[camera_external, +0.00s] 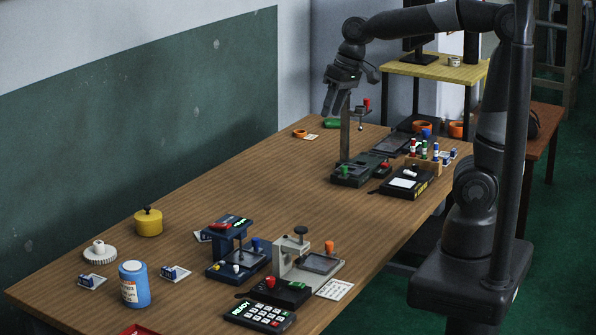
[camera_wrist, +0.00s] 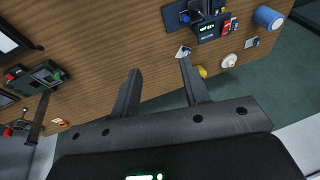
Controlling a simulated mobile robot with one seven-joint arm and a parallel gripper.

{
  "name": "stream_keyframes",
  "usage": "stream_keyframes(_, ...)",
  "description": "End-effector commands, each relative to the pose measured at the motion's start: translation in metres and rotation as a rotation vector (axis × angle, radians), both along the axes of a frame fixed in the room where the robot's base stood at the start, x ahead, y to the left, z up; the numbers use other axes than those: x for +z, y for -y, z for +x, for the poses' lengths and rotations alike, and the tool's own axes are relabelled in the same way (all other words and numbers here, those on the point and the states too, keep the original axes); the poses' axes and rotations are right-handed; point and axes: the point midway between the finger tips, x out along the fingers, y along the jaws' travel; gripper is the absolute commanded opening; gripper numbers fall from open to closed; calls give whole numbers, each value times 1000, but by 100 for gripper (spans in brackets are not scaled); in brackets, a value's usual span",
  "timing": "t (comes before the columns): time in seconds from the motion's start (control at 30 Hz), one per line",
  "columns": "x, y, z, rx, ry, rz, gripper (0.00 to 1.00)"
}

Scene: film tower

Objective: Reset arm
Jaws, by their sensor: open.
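My gripper (camera_external: 332,112) hangs above the far half of the wooden table (camera_external: 230,170), fingers pointing down, beside the upper part of a grey post (camera_external: 345,135) in the picture. I cannot tell whether it touches the post. In the wrist view my gripper (camera_wrist: 160,67) has its two dark fingers apart, with only bare table top visible between them. It holds nothing. My arm reaches over from the right, bent at a high elbow.
The post rises from a dark device (camera_external: 352,175). A black box with a white label (camera_external: 404,182), blue press (camera_external: 237,250), grey press (camera_external: 305,258), keypad (camera_external: 260,316), blue jar (camera_external: 134,284) and yellow pot (camera_external: 148,221) stand on the table. The table's middle is clear.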

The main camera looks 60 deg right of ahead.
Motion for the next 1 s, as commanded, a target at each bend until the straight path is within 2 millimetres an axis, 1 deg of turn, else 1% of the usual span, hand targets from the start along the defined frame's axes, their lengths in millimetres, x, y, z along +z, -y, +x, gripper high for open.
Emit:
stream_keyframes(0.03, 2, 9, -16, -2, 26, -6, 42)
stream_keyframes(0.13, 0, 21, -44, -3, 73, -31, 42)
stream_keyframes(0.3, -9, 38, -88, -4, 149, -87, 42)
stream_keyframes(0.4, -17, 45, -109, -4, 187, -124, 42)
stream_keyframes(0.5, -24, 50, -124, -7, 211, -154, 42)
stream_keyframes(0.6, -29, 52, -133, -8, 228, -176, 42)
stream_keyframes(0.7, -32, 54, -137, -7, 234, -185, 42)
stream_keyframes(1.0, -32, 54, -137, -7, 234, -185, 42)
